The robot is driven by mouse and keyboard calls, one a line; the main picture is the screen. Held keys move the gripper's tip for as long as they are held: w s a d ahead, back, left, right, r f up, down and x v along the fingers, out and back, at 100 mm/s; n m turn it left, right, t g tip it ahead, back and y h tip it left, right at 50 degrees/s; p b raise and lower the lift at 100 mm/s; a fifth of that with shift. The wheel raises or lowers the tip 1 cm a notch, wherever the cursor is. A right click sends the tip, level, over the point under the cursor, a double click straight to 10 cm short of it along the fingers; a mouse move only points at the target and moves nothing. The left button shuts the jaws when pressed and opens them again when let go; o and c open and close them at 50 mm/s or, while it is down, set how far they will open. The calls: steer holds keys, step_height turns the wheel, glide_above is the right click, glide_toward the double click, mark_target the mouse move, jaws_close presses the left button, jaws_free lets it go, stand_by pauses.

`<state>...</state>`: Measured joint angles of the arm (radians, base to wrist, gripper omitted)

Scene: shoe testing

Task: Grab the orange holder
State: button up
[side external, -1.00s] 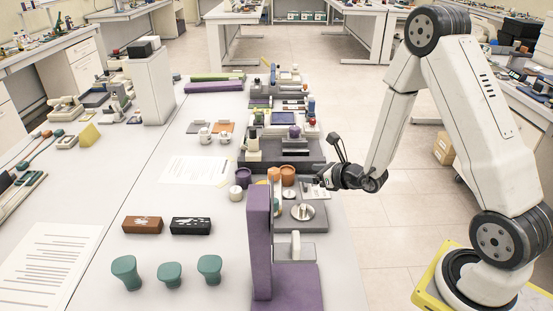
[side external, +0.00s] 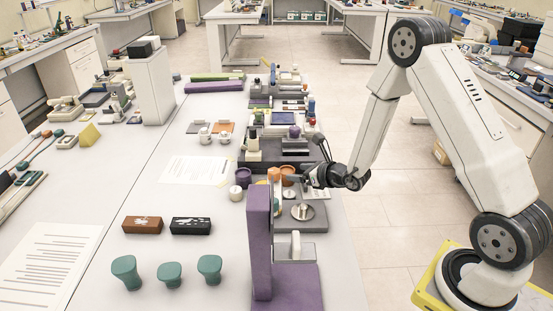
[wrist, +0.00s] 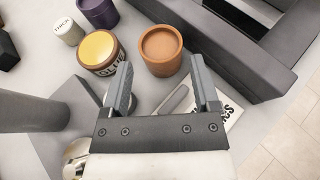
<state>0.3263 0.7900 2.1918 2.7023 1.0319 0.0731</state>
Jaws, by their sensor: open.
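The orange holder (wrist: 160,52) is a round open cup, upright on the table, at the top middle of the wrist view. My gripper (wrist: 160,66) is open and empty. Its two fingers point toward the holder, one to each side of it in the wrist view, with the cup ahead of the gap. In the side view my gripper (side external: 303,177) is just right of the holder; I cannot tell whether they touch.
A glue jar with a yellow lid (wrist: 98,48) stands close left of the holder. A purple cup (wrist: 98,9) and a small white jar (wrist: 67,31) stand beyond. A dark grey tray (wrist: 238,62) is close on the right. The tall purple stand (side external: 260,240) is in front.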

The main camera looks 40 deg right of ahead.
mark_target(285, 171)
steer(key=shift+x, duration=1.7)
steer(key=c, duration=1)
